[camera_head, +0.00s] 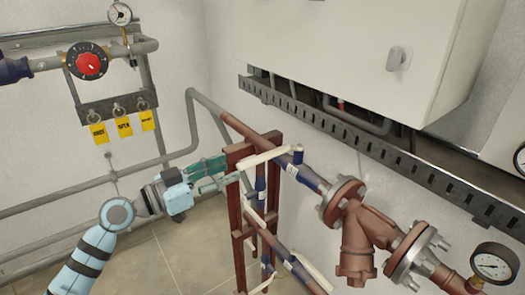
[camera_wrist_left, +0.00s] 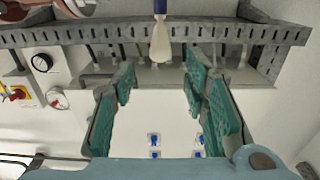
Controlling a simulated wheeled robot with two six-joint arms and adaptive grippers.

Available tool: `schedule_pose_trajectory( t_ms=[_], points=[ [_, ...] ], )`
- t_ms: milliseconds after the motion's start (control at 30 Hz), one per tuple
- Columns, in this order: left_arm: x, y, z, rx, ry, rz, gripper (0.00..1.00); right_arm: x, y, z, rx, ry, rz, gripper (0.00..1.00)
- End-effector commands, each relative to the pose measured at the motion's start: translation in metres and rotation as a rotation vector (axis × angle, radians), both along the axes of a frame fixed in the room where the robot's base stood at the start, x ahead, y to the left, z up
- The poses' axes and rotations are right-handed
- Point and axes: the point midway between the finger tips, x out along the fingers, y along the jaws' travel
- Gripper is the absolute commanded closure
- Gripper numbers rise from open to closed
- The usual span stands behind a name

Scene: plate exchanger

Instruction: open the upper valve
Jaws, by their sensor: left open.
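The upper valve has a long pale lever (camera_head: 266,158) that joins a blue valve body (camera_head: 298,155) on the upper sloping pipe. The lever points left, toward my left gripper. My left gripper (camera_head: 229,171) has green-padded fingers, spread open with nothing held, close to the lever's free end. In the left wrist view the open fingers (camera_wrist_left: 160,80) stand to either side of a pale lever (camera_wrist_left: 160,40) with a blue top, which shows near the top centre. I cannot tell whether the lever end is between the pads or just beyond them. My right gripper is not in view.
A dark red frame (camera_head: 235,215) stands just beyond the gripper, with other pale levers (camera_head: 315,276) on blue valves below. Rusty flanged pipes (camera_head: 357,240) fill the right. A red knob (camera_head: 91,65) and yellow tags (camera_head: 124,126) are on the left wall. A white cabinet (camera_head: 340,45) hangs above.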

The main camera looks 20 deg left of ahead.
Motion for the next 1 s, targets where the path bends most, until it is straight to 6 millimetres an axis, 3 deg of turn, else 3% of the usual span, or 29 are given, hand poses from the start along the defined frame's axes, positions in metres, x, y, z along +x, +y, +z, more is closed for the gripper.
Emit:
schedule_pose_trajectory(
  t_ms=[100, 400, 833, 1000],
  points=[
    [0.024, -0.020, 0.007, -0.010, -0.002, -0.001, 0.59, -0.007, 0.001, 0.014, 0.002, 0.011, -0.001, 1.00],
    [0.076, -0.062, 0.003, -0.005, 0.002, 0.003, 0.59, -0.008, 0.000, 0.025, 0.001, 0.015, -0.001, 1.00],
    [0.088, -0.072, 0.000, -0.001, 0.003, 0.003, 0.59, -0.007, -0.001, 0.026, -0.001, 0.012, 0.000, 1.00],
    [0.088, -0.072, 0.000, -0.002, 0.003, 0.004, 0.85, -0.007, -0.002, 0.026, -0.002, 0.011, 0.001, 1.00]
  ],
)
